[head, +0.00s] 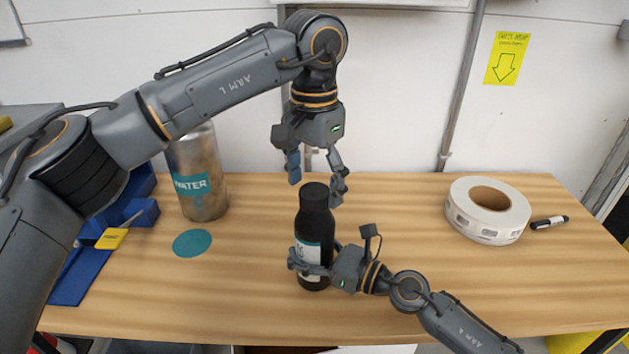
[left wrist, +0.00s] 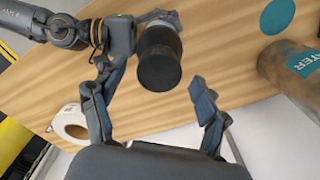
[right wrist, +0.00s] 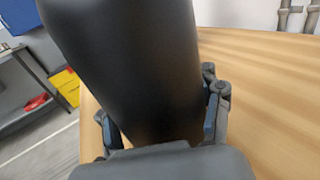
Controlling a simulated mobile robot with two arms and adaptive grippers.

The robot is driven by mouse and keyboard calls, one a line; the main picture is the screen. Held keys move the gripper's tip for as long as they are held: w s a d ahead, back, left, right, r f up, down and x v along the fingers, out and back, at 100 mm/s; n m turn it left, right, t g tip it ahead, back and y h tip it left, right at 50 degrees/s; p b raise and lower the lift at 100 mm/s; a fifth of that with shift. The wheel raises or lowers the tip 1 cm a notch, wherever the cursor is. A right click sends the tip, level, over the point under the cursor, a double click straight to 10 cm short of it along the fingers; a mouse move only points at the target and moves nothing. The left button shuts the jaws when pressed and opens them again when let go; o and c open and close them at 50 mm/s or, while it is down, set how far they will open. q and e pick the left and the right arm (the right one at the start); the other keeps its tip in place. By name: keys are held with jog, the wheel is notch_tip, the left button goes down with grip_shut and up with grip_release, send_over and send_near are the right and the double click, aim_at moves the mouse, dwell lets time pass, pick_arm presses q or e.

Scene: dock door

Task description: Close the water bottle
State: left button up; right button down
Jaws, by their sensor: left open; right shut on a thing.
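A black bottle (head: 315,225) with a black top and a teal and white label stands upright on the wooden table. My right gripper (head: 316,262) is shut around its lower body. In the right wrist view the dark bottle body (right wrist: 130,60) fills the space between the fingers. My left gripper (head: 316,187) is open, pointing down just above the bottle's top. In the left wrist view the black top (left wrist: 160,68) shows beyond the open, empty fingers. A silver bottle (head: 205,170) marked WATER stands at the left; my left arm hides its top.
A flat teal disc (head: 192,243) lies in front of the silver bottle. A blue holder (head: 130,214) with a yellow-handled tool (head: 112,238) is at the left. A label roll (head: 487,210) and a black marker (head: 549,222) lie at the right. The table between bottle and roll is clear.

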aim_at(331, 259)
pick_arm(q)
notch_tip(331, 259, up, 12)
dwell(0.6)
pick_arm(e)
jog(key=shift+c, duration=1)
grip_release()
jog(key=v, duration=1.2)
